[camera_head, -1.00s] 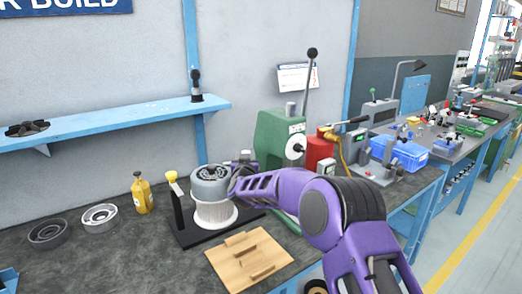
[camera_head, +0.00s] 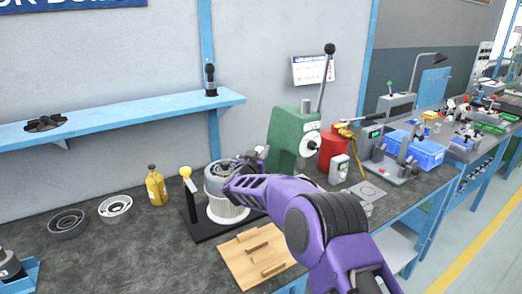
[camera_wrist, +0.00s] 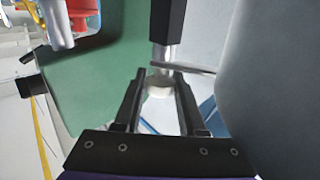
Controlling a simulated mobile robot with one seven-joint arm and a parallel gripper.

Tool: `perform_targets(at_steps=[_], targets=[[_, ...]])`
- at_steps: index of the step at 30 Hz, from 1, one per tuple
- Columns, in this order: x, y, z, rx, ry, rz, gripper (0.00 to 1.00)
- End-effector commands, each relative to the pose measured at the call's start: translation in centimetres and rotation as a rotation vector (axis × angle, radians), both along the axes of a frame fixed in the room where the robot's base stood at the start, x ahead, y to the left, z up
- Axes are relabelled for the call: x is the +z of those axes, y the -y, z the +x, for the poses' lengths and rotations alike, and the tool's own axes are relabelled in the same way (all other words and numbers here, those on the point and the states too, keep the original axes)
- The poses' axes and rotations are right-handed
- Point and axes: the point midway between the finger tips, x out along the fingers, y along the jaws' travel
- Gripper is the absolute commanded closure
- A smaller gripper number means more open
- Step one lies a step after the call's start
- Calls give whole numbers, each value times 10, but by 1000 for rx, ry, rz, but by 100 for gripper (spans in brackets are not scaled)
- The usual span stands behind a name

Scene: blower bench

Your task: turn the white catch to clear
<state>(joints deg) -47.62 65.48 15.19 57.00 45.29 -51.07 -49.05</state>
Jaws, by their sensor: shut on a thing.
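In the wrist view my gripper (camera_wrist: 160,78) has its two dark fingers on either side of a small pale round piece, which I take for the white catch (camera_wrist: 158,90). It sits below a dark post with a bright metal section and a thin grey bar. The fingers are shut on it. The fingertips and the catch cannot be made out there. How far the catch is turned cannot be told.
A green lever press (camera_head: 285,140) stands right behind the housing. A yellow-knobbed post (camera_head: 186,172) stands at its left. A wooden board (camera_head: 240,268) lies in front.

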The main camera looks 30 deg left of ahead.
Motion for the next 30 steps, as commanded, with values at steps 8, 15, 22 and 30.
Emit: perform_targets(at_steps=[8, 15, 22, 30], targets=[[0, 0, 0, 1, 0, 0, 30], [0, 0, 0, 1, 0, 0, 30], [1, 4, -13, 2, 0, -1, 30], [1, 18, -53, 3, 0, -1, 30]])
